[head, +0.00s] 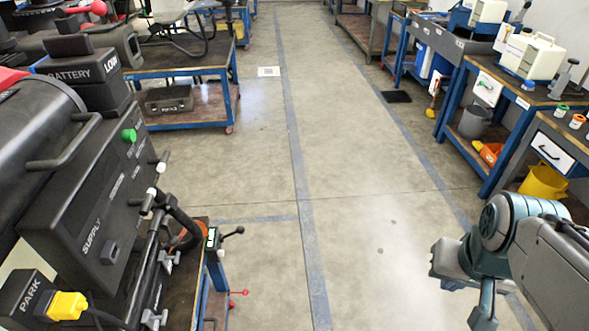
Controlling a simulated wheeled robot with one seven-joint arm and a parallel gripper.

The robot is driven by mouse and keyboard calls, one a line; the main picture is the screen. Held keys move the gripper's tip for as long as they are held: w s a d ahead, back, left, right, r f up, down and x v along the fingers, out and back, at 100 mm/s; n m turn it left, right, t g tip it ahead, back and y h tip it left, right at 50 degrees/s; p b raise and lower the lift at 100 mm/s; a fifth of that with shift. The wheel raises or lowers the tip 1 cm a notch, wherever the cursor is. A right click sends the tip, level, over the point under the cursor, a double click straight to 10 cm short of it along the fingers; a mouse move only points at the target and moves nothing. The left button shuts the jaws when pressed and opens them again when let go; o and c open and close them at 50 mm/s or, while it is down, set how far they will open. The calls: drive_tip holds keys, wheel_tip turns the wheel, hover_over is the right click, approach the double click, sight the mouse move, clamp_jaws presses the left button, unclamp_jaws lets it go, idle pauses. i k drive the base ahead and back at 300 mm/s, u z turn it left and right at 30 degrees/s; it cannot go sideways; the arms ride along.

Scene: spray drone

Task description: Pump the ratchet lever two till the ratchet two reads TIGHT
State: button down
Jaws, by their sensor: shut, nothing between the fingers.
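A red-knobbed lever (240,292) sticks out lower on the cart's side; I cannot tell from here which is lever two. My gripper (483,318) is at the lower right, pointing down, shut and empty. It is well to the right of both levers and apart from them. Its tips are partly cut off by the frame.
A dark machine with a SUPPLY panel (95,215), a BATTERY box (82,68) reading LOW and a PARK box (28,297) with a yellow plug fills the left. Blue-framed benches (470,130) line the right. The concrete aisle (350,170) between is clear.

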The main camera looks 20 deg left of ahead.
sight(241, 230)
drive_tip(key=u, duration=0.15)
drive_tip(key=i, duration=0.95)
drive_tip(key=u, duration=1.2)
drive_tip(key=i, duration=0.6)
drive_tip(key=u, duration=0.7)
